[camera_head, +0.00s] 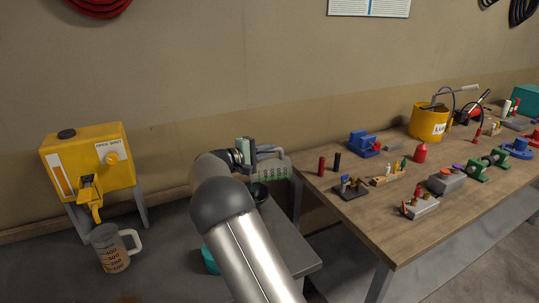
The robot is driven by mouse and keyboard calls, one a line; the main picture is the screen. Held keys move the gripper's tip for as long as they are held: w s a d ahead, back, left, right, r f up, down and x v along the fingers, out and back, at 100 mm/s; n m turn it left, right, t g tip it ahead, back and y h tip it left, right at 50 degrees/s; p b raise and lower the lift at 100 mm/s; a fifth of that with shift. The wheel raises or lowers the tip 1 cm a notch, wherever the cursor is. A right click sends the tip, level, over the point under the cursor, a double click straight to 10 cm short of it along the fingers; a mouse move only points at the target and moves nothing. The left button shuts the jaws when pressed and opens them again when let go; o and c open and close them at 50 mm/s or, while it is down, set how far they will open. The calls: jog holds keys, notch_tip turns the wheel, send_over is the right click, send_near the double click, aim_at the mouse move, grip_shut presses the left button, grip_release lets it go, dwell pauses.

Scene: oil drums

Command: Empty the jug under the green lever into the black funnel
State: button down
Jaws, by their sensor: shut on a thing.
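A clear jug with green markings (274,169) is at the end of my arm, near the right end of the grey bench. My gripper (250,152) is shut on it, seemingly by its handle. The jug looks tilted, and its mouth and contents are hard to make out. The black funnel (260,193) shows as a dark round shape just below and left of the jug, partly behind my arm. I cannot tell whether liquid is flowing. I see no green lever; my arm hides part of the bench.
A yellow dispenser (115,150) with a yellow lever stands at left, a jug with orange markings (112,252) below it. A teal object (210,261) is partly behind my arm. The wooden table (330,215) at right carries a yellow bucket (428,123) and several small tools.

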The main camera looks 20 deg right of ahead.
jog(key=shift+a+r+n+t+h+b, duration=0.2)
jog(key=shift+a+r+n+h+b, duration=0.1)
jog(key=shift+a+h+b, duration=0.35)
jog(key=shift+a+r+n+t+h+b, duration=0.25)
jog(key=shift+a+h+b, duration=0.2)
jog(key=shift+a, duration=0.4)
jog(key=shift+a+r, duration=0.1)
jog(key=shift+r, duration=0.1)
dwell(1.9)
